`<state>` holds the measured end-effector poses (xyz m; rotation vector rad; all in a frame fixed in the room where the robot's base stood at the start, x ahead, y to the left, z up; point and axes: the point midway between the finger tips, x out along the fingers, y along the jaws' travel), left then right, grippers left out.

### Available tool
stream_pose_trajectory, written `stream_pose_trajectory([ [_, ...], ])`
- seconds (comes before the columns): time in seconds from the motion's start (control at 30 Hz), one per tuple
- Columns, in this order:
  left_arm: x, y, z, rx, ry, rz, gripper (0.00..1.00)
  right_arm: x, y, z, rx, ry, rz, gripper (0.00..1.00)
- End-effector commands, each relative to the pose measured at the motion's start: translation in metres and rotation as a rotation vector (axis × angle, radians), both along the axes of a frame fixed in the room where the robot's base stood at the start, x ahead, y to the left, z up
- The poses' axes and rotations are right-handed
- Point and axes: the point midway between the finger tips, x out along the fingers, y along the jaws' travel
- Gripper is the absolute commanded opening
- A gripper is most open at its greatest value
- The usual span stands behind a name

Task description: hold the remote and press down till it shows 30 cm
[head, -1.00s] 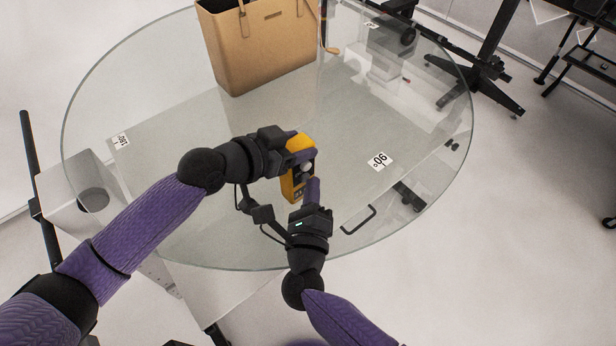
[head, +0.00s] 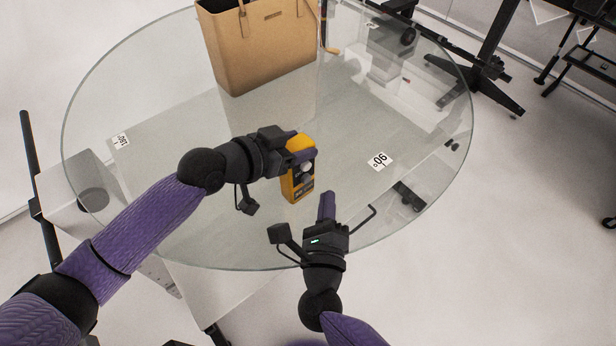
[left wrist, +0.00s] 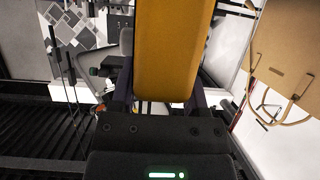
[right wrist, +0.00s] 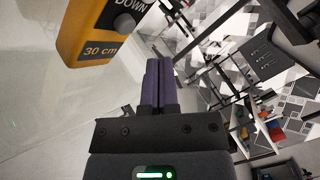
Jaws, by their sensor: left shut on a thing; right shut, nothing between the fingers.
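The yellow remote (head: 291,190) is held upright above the glass turntable by my left gripper (head: 303,160), which is shut on it. Its yellow back fills the middle of the left wrist view (left wrist: 173,50). In the right wrist view the remote (right wrist: 75,45) shows at upper left, with the word DOWN, a grey round button (right wrist: 124,24) and a label reading "30 cm" (right wrist: 101,50). My right gripper (head: 327,194) is shut and empty, below and right of the remote, apart from it. Its fingers (right wrist: 158,68) are pressed together in the right wrist view.
A round glass turntable (head: 190,70) lies under both arms. A tan handbag (head: 265,45) stands at its back, behind a clear panel edge. Labels marked 90 (head: 379,161) and 180 (head: 121,140) sit near its rim. The glass between bag and remote is clear.

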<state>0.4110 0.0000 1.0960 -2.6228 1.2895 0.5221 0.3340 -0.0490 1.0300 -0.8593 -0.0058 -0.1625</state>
Motion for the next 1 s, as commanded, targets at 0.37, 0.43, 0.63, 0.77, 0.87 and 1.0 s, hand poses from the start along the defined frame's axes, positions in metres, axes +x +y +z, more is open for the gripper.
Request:
stream_pose_trajectory([
  [0.37, 0.000, 0.000, 0.000, -0.001, -0.001, 0.000, 0.00, -0.023, -0.017, 0.000, 0.001, 0.001, 0.001, 0.00],
  [0.43, 0.000, 0.000, 0.000, -0.001, -0.001, 0.000, 0.00, -0.023, -0.017, 0.000, 0.001, 0.001, 0.001, 0.00],
  [0.63, 0.000, 0.000, 0.000, -0.001, -0.001, 0.000, 0.00, -0.023, -0.017, 0.000, 0.001, 0.001, 0.001, 0.00],
  [0.77, 0.000, 0.000, 0.000, -0.001, -0.001, 0.000, 0.00, -0.023, -0.017, 0.000, 0.001, 0.001, 0.001, 0.00],
  [0.87, 0.000, 0.000, 0.000, -0.001, -0.001, 0.000, 0.00, -0.023, -0.017, 0.000, 0.001, 0.001, 0.001, 0.00],
  [1.0, 0.000, 0.000, 0.000, -0.001, -0.001, 0.000, 0.00, -0.023, -0.017, 0.000, 0.001, 0.001, 0.001, 0.00],
])
